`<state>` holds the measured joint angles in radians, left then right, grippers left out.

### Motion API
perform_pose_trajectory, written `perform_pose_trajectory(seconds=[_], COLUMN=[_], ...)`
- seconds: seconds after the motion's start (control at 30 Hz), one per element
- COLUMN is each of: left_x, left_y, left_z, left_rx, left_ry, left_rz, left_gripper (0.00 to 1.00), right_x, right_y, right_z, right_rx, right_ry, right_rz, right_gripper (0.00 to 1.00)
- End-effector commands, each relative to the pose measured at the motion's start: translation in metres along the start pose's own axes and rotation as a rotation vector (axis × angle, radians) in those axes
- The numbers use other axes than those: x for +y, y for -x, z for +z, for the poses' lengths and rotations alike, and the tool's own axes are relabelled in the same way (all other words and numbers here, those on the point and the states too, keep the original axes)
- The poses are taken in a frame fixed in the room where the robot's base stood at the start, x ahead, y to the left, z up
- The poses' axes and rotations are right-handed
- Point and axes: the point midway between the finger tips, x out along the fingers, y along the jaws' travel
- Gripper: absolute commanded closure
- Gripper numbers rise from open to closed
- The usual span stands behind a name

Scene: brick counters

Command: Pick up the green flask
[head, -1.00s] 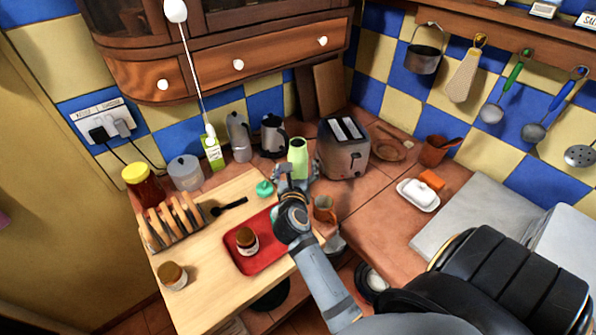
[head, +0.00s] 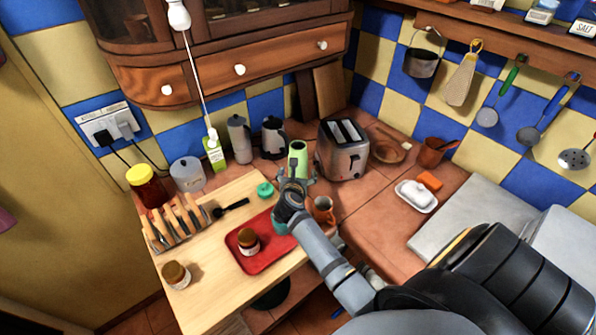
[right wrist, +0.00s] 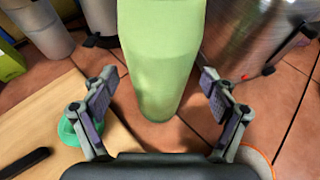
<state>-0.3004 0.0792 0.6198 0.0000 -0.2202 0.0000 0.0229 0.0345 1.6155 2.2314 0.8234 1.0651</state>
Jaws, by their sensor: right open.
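The light green flask (head: 298,158) stands upright on the tiled counter, left of the toaster. In the right wrist view the flask (right wrist: 160,60) fills the top middle, its base on the tiles. My right gripper (head: 296,176) is at the flask's near side and hides its lower part in the head view. In the right wrist view my right gripper (right wrist: 157,98) is open, with one finger on each side of the flask and a gap on both sides. My left gripper is not in view.
The toaster (head: 342,150) stands close on the right, a mug (head: 321,210) nearer. A teal lidded item (head: 265,189) and a red tray (head: 264,262) with a jar (head: 248,243) lie on the wooden board (head: 206,270).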

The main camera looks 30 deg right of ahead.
Motion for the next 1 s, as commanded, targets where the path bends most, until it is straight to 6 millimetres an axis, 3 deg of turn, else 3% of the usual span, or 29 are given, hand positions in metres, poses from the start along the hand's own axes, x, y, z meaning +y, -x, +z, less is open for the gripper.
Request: perform_pose_trajectory(seconds=[0.13, 0.4, 1.0], left_x=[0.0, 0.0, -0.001], left_y=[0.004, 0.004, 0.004], left_z=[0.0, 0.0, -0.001], left_rx=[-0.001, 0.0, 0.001], left_ry=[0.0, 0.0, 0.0], left_rz=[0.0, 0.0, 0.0], left_gripper=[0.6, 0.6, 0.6], right_x=[0.0, 0.001, 0.001], right_y=[-0.02, -0.023, -0.023], right_z=[0.002, 0.0, 0.001], right_rx=[-0.001, 0.0, -0.002], right_ry=[0.001, 0.0, -0.001], right_rz=[0.0, 0.001, 0.001], right_gripper=[0.14, 0.16, 0.94])
